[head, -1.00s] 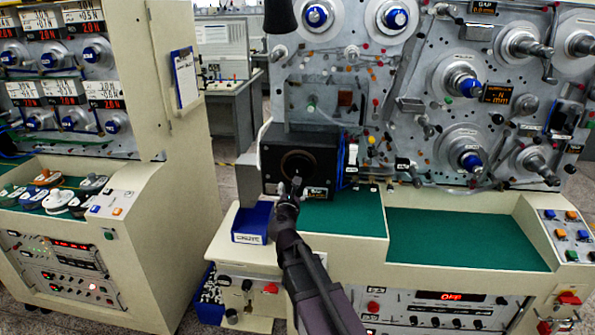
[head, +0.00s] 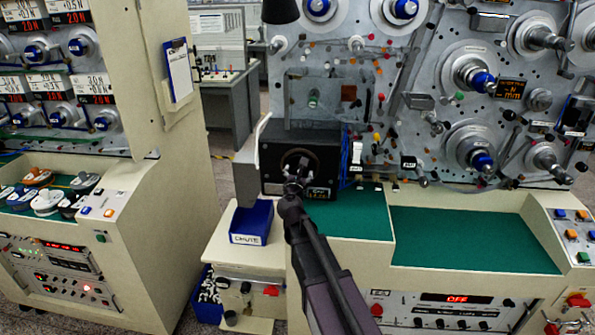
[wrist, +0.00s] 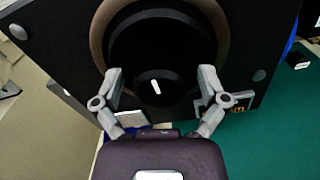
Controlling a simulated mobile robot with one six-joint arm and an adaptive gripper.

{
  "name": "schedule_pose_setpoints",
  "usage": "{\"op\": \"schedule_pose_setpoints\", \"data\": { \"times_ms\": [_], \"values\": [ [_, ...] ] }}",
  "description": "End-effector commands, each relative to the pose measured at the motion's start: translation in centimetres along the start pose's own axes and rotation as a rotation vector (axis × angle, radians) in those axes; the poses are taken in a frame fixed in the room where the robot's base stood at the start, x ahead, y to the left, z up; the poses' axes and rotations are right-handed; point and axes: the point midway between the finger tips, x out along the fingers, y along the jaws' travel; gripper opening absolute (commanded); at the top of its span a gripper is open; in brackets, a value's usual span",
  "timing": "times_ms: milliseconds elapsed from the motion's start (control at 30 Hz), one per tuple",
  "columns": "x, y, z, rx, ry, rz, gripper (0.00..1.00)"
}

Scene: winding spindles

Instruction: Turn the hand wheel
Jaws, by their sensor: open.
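The hand wheel (wrist: 160,40) is a dark round disc inside a tan ring on the front of a black box (wrist: 65,50). A dark round knob (wrist: 165,97) with a white mark stands out at its lower middle. In the head view the box (head: 272,172) stands on the machine's green shelf, and the wheel (head: 299,154) is partly hidden behind my gripper (head: 297,176). In the wrist view my gripper (wrist: 160,84) is open. Its fingers are spread on the left and right of the knob with a visible gap on both sides. Nothing is held.
A blue bin (head: 250,223) stands left of my arm, below the box. The winding panel (head: 330,100) with spindles rises behind. The green shelf (head: 470,240) to the right is clear. A second cabinet (head: 160,200) stands at the left.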

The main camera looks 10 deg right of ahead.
Motion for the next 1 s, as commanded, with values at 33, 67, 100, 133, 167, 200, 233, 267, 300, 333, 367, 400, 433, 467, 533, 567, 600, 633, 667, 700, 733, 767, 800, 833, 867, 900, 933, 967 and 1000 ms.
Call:
{"op": "schedule_pose_setpoints", "data": {
  "times_ms": [33,67,100,133,167,200,233,267,300,333,367,400,433,467,533,567,600,633,667,700,733,767,800,833,867,900,933,967,1000],
  "values": [
    [0.01,-0.01,0.0,0.0,0.0,0.0,0.93],
    [0.01,-0.01,0.0,0.0,0.0,0.0,0.93],
    [0.0,0.0,0.0,0.0,0.0,0.0,0.93],
    [0.0,0.0,0.0,0.0,0.0,0.0,0.93],
    [0.0,0.0,0.0,0.0,0.0,0.0,0.93],
    [0.0,0.02,0.0,0.0,0.0,0.0,0.93],
    [-0.01,0.02,-0.01,0.0,0.0,0.0,0.9],
    [-0.01,0.03,-0.01,0.0,0.0,0.0,0.81],
    [-0.01,0.03,-0.01,0.0,0.0,0.001,0.69],
    [-0.02,0.04,-0.01,0.0,0.0,0.001,0.6],
    [-0.02,0.05,-0.01,0.0,0.0,0.001,0.51],
    [-0.02,0.06,-0.01,0.0,0.0,0.001,0.39],
    [-0.02,0.07,-0.02,0.0,0.0,0.001,0.3],
    [-0.01,0.07,-0.02,0.0,0.0,0.001,0.22],
    [-0.01,0.09,-0.01,0.0,0.0,0.001,0.11],
    [0.0,0.09,-0.01,0.0,0.0,0.001,0.11],
    [0.0,0.1,-0.01,0.0,0.0,0.001,0.11],
    [0.01,0.11,-0.01,0.0,0.0,0.001,0.11],
    [0.01,0.11,-0.01,0.0,0.0,0.001,0.11],
    [0.02,0.12,-0.01,0.001,0.0,0.001,0.11],
    [0.02,0.13,-0.01,0.003,0.0,0.001,0.11],
    [0.02,0.13,-0.01,0.005,0.0,0.001,0.11],
    [0.03,0.14,-0.01,0.009,0.0,0.001,0.11],
    [0.03,0.15,-0.01,0.013,0.0,0.001,0.11],
    [0.03,0.15,-0.01,0.018,0.0,0.001,0.11],
    [0.03,0.16,-0.01,0.028,0.0,0.001,0.11],
    [0.04,0.17,-0.01,0.036,0.0,0.001,0.11],
    [0.04,0.18,-0.01,0.045,0.0,0.001,0.11],
    [0.04,0.18,-0.01,0.059,0.0,0.002,0.11]
  ]
}}
